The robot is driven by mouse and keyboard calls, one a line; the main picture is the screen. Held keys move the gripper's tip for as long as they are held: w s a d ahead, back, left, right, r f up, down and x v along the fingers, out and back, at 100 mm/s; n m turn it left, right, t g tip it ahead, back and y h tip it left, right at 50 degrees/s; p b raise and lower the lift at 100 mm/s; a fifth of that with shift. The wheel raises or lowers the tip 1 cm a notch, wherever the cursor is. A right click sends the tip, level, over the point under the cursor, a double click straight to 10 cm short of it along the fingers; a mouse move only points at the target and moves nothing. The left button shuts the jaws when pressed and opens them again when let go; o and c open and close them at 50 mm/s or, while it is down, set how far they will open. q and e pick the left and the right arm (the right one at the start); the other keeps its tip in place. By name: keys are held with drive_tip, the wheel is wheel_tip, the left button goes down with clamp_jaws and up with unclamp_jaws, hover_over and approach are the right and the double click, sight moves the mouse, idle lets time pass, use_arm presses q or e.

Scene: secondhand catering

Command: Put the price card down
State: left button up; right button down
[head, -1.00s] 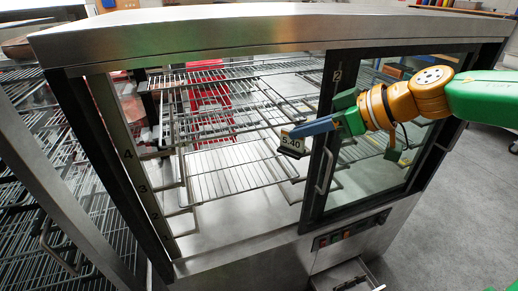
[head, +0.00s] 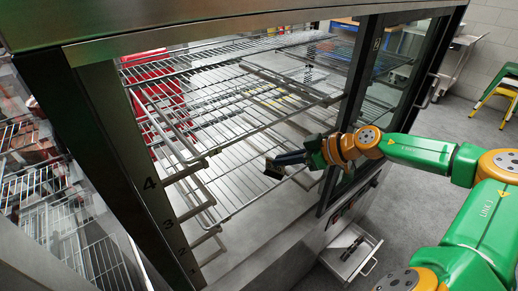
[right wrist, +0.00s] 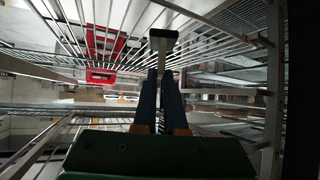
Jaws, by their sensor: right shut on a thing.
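The price card (head: 273,168) is a small dark piece in the head view, with its printed face turned out of sight. My right gripper (head: 291,158) is shut on it, at the open front of the display cabinet. In the right wrist view the card (right wrist: 164,38) is a dark bar on a thin stem, beyond the closed blue fingertips (right wrist: 160,72). The card appears close to the front of a wire shelf (head: 228,200); I cannot tell whether it touches. My left gripper is not in view.
An upper wire shelf (head: 215,85) extends above and behind the card. The cabinet's glass door (head: 385,75) is close to my right wrist. The numbered post (head: 130,165) bounds the opening at left. An open drawer (head: 350,252) juts out below. Red things (head: 150,75) show behind the shelves.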

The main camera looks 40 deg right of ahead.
sight(267, 158)
drive_tip(key=w+p, duration=0.1)
drive_tip(key=w+a+p, duration=0.1)
drive_tip(key=w+a+r+p, duration=0.1)
drive_tip(key=w, duration=0.1)
drive_tip(key=shift+w+a, duration=0.1)
drive_tip(key=shift+a, duration=0.05)
drive_tip(key=f, duration=0.2)
drive_tip(key=w+f, duration=0.1)
drive_tip(key=f, duration=0.1)
drive_tip(key=shift+a+f, duration=0.2)
drive_tip(key=shift+f, duration=0.1)
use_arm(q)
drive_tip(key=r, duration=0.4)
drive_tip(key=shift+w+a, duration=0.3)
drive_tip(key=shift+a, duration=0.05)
use_arm(e)
drive_tip(key=c, duration=1)
unclamp_jaws()
